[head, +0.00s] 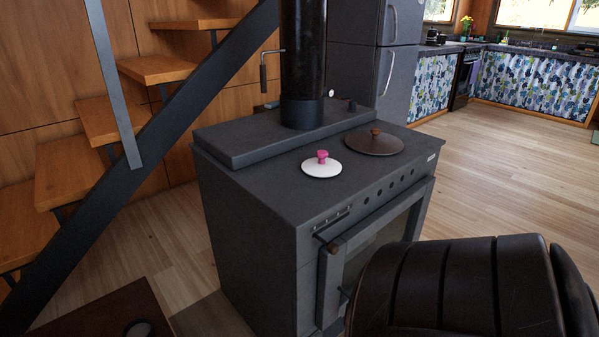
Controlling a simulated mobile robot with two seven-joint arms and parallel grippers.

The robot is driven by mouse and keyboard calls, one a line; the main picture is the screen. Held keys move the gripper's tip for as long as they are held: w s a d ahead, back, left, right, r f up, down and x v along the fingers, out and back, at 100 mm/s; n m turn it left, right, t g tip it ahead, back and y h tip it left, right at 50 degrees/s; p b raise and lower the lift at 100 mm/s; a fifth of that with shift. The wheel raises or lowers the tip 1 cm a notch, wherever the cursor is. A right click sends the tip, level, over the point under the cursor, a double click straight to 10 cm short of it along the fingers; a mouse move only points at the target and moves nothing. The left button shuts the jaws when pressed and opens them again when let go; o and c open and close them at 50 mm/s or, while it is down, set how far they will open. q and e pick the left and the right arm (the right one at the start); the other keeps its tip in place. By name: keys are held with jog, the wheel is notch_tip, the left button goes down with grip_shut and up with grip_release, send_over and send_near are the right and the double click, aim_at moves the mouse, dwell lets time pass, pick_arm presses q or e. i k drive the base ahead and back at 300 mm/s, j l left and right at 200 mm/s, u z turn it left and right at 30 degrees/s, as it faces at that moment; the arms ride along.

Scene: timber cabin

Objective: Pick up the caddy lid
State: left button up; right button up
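A white round lid (322,170) with a pink knob on top lies on the black stove top (270,173), near its front edge; it looks like the caddy lid. It lies flat and nothing covers it. Neither of my grippers is in view.
A dark round cover (375,143) with a brown knob sits on the stove, right of and behind the white lid. A black flue pipe (303,60) rises behind. A dark padded seat (455,290) stands in front at the right. Wooden stairs (112,122) are at the left; open floor (500,165) lies right.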

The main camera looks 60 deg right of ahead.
aim_at(321, 166)
jog(key=z, duration=2.15)
